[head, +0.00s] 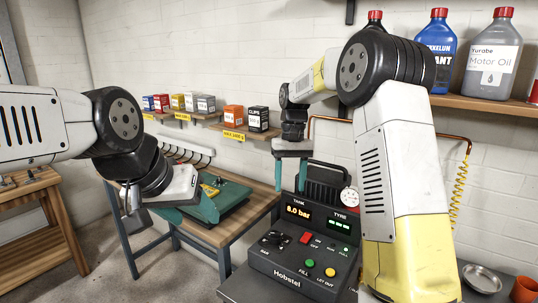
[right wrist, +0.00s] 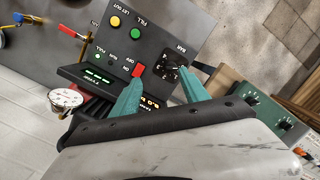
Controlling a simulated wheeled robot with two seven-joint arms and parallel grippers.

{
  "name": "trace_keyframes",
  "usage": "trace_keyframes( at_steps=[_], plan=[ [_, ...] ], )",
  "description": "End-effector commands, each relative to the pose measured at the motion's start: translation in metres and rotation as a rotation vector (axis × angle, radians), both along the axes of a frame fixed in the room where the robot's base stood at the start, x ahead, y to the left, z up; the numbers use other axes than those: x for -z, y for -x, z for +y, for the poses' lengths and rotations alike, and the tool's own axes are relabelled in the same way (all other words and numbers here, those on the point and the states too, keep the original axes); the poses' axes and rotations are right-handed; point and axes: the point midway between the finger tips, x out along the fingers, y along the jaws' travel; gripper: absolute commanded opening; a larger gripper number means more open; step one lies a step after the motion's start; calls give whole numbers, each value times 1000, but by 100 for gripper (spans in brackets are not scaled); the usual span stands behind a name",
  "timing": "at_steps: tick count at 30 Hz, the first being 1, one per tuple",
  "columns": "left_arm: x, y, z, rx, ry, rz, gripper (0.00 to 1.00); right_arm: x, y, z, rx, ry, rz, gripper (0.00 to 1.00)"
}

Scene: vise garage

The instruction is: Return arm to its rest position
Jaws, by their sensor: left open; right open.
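My right gripper (head: 290,185) hangs fingers down behind the black control panel (head: 300,258) marked Hobstel in the head view. Its teal fingers are apart with nothing between them. In the right wrist view the open right gripper (right wrist: 155,80) is over the panel, one tip near the red switch (right wrist: 138,70) and the other near the black knob (right wrist: 170,72); I cannot tell whether they touch. My left gripper (head: 190,212) is low at the left, in front of the green machine (head: 232,192) on the wooden bench; its fingers are partly hard to make out.
A round gauge (head: 349,198) stands beside the panel. The display reads 8.0 bar. Small boxes (head: 234,115) sit on wall shelves, and oil bottles (head: 490,55) on the upper right shelf. A metal dish (head: 482,278) and an orange cup (head: 525,290) are at the lower right.

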Motion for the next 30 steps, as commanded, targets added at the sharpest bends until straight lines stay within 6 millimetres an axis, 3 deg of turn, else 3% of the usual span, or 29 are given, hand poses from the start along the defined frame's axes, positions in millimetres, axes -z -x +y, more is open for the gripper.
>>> trace_keyframes(
  at_steps=[1,6,12,21,25,30],
  plan=[
    [0,0,0,0,0,0,59,-19,14,-9,11,-16,-42,53],
    [0,0,0,0,0,0,59,-61,62,-33,37,-64,-172,53],
    [0,0,0,0,0,0,59,-90,126,-55,69,-112,-328,53],
    [0,0,0,0,0,0,59,-92,221,-75,118,-165,-557,53],
    [0,0,0,0,0,0,59,-82,248,-79,132,-177,-627,53],
    [0,0,0,0,0,0,59,-75,263,-80,141,-183,-672,53]
  ],
)
